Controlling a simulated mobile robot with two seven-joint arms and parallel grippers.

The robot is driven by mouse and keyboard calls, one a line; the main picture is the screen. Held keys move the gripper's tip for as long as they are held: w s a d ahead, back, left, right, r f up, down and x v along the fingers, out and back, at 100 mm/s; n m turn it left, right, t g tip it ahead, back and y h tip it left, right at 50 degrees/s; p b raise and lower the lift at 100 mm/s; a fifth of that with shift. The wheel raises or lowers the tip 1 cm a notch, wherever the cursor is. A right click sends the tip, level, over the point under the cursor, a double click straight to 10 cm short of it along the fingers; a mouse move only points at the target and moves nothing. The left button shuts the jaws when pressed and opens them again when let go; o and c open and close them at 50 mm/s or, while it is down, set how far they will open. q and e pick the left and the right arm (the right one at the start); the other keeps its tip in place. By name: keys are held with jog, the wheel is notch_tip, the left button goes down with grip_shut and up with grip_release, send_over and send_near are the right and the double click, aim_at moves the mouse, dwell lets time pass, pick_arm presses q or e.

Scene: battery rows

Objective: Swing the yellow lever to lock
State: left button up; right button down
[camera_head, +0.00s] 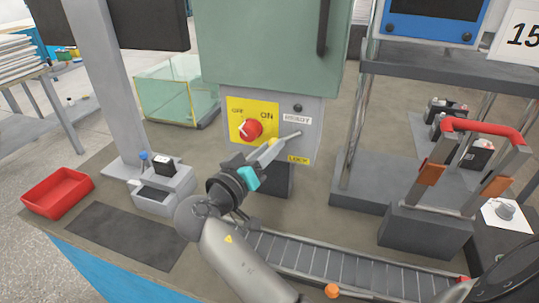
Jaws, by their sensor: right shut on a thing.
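The switch panel (253,124) on the green-grey cabinet is yellow, with a red knob (251,129) and OFF and ON marks. To its right are a RESET label (297,119) and, lower down, a yellow LOCK label (298,160).
A roller conveyor (330,265) runs below my arm. A red tray (57,192) and a dark mat (125,236) lie at the left. A grey block with a red-barred handle (428,228) stands at the right. A glass box (168,92) stands behind.

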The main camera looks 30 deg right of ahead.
pick_arm(q)
jog(key=shift+w+d, duration=0.45)
jog(key=shift+w, duration=0.1)
pick_arm(e)
jog(key=shift+w+r+m, duration=0.1)
jog(key=shift+r+m, duration=0.15)
jog(key=shift+m, duration=0.25)
pick_arm(q)
jog(key=shift+r, duration=0.1)
pick_arm(e)
jog(key=c, duration=0.6)
grip_release()
